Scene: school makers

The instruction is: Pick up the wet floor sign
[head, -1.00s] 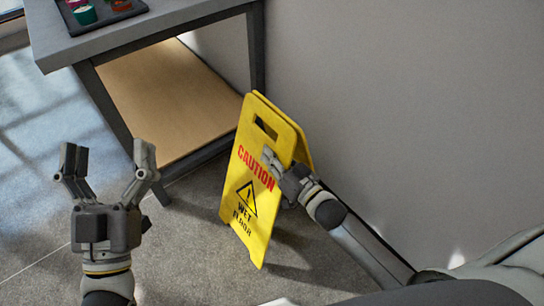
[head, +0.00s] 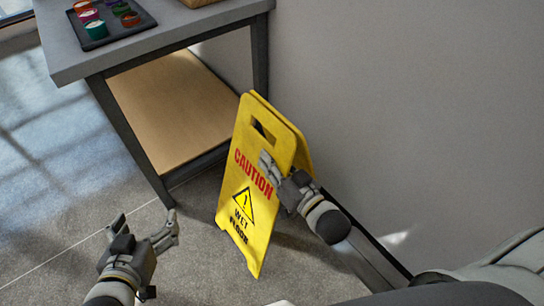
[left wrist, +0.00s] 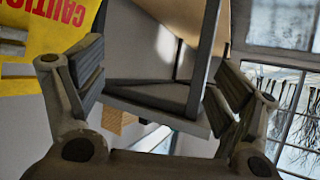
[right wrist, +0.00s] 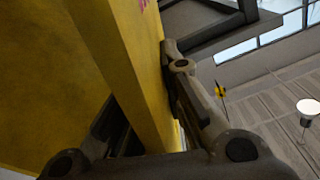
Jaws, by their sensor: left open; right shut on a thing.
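The yellow wet floor sign (head: 262,218) stands upright and slightly tilted on the floor near the wall, its two panels spread a little. It reads CAUTION WET FLOOR. My right gripper (head: 272,170) is shut on the right edge of its front panel. The right wrist view shows the panel (right wrist: 140,80) between the fingers (right wrist: 145,115); one finger is partly hidden behind it. My left gripper (head: 145,232) is open and empty, low and to the left of the sign. In the left wrist view, the open fingers (left wrist: 155,95) have the sign (left wrist: 45,40) at upper left.
A grey table (head: 180,28) with a wooden lower shelf (head: 170,105) stands behind and left of the sign. A dark tray (head: 125,28) of several small cups is on top. The grey wall (head: 410,110) is close on the right. Floor at left is clear.

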